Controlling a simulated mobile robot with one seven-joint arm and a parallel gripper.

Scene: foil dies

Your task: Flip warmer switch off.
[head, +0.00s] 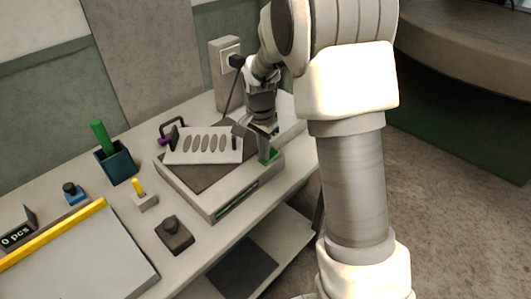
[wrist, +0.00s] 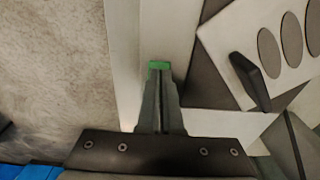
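The warmer (head: 203,205) is a pale, low box with a dark top, standing at the table's right end. A green piece (head: 272,155), which looks like its switch, sits at its right corner; it also shows in the wrist view (wrist: 159,65) right at my fingertips. My gripper (head: 264,140) points down over that corner. In the wrist view my gripper's fingers (wrist: 159,82) lie side by side, shut, with nothing seen between them. The fingertips partly cover the green piece, so I cannot tell whether they touch it or which way the switch is set.
A white plate with oval holes (head: 203,157) and dark handles lies tilted on the warmer, close to my gripper. A wall socket (head: 230,58) with a cord stands behind. A teal cup (head: 117,165), a small yellow-topped block (head: 145,201) and a dark block (head: 174,236) stand left.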

